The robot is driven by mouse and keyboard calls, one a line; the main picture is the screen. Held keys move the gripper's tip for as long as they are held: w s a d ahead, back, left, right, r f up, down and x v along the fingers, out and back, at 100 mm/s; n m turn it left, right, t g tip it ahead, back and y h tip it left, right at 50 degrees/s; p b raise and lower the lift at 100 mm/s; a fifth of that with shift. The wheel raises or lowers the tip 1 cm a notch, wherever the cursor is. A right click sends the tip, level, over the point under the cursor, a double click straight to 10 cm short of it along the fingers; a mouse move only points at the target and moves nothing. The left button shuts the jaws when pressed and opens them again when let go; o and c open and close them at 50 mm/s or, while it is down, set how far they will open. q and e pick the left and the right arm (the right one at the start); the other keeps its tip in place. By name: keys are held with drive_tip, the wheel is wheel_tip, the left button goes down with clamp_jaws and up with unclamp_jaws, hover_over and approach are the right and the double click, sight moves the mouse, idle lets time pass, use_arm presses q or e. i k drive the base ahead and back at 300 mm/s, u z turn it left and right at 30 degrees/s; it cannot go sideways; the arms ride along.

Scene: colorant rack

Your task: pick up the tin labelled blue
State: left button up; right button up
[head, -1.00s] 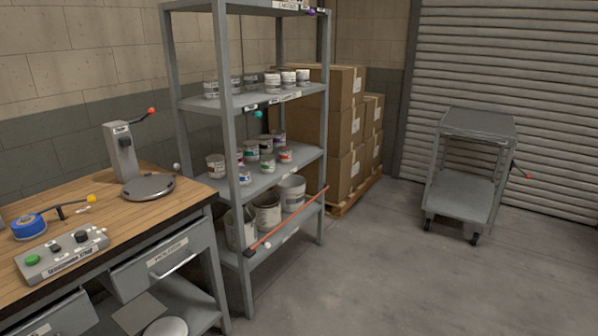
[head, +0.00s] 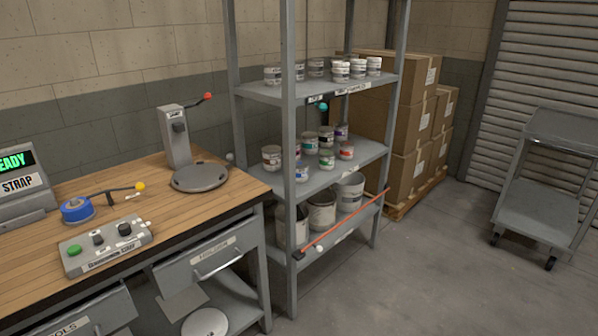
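In the head view a grey metal rack (head: 290,200) stands right of the workbench. Its middle shelf (head: 326,178) bears several small tins with coloured labels. A tin with a blue-looking label (head: 302,172) stands near the shelf's front left, partly beside the rack's front post. Other tins there show green (head: 326,160), red (head: 346,150) and purple (head: 341,132) labels. The label words are too small to read, so I cannot tell for sure which is labelled blue. Neither of my grippers is in view.
The wooden workbench (head: 120,210) at left bears a control box (head: 105,245), a blue roll (head: 77,209) and a lever device with a round plate (head: 200,177). An orange bar (head: 345,222) crosses the rack's lower shelf front. A cart (head: 545,190) stands at right. The floor between is clear.

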sight(301, 166)
drive_tip(key=u, duration=0.5)
drive_tip(key=k, duration=0.6)
drive_tip(key=z, duration=0.5)
drive_tip(key=i, duration=0.95)
drive_tip(key=z, duration=0.6)
drive_tip(key=i, duration=1.2)
drive_tip(key=u, duration=0.5)
